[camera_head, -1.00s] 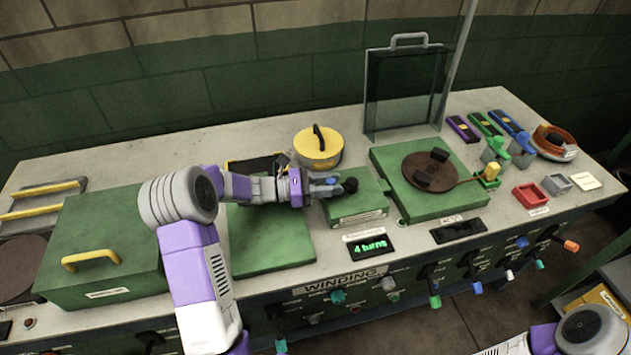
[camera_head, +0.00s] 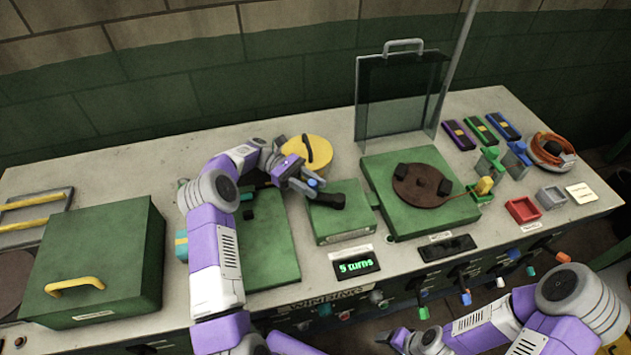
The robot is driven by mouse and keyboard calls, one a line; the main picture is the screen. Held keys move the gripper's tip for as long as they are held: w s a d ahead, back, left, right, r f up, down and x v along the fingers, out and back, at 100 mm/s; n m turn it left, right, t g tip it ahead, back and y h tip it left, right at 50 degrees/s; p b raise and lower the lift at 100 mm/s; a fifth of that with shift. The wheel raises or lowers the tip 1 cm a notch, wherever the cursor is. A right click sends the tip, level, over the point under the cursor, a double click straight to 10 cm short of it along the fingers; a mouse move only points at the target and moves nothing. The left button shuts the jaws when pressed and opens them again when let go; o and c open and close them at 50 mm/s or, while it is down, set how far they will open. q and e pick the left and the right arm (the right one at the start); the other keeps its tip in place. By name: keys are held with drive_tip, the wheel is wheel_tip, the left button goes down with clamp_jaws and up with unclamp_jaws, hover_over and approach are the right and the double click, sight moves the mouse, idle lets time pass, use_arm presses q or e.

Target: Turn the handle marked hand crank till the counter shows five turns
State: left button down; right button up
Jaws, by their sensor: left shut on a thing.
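The counter (camera_head: 356,265) on the bench front reads "5 turns" in green digits. The crank's green box (camera_head: 341,222) sits just behind it. The black crank handle (camera_head: 333,200) lies over the box's top. My left gripper (camera_head: 312,190) reaches in from the left and is shut on the handle at the box's upper left; its fingers partly hide the crank. My right arm comes in from the lower right; its gripper end (camera_head: 404,340) is low at the bottom edge, in front of the bench, and its jaws are not clear.
A yellow round lid (camera_head: 306,152) stands close behind my left gripper. A green plate with a brown disc (camera_head: 408,208) is right of the crank box. A large green box (camera_head: 130,262) is at left. Several coloured knobs line the bench front.

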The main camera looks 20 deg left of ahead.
use_arm(q)
drive_tip(key=shift+w+m+g+y, duration=0.3)
drive_tip(key=shift+m+g, duration=0.3)
drive_tip(key=shift+g, duration=0.3)
drive_tip(key=c, duration=0.9)
unclamp_jaws()
wheel_tip(320, 180, up, 10)
drive_tip(key=shift+p, duration=1.25)
idle(0.7)
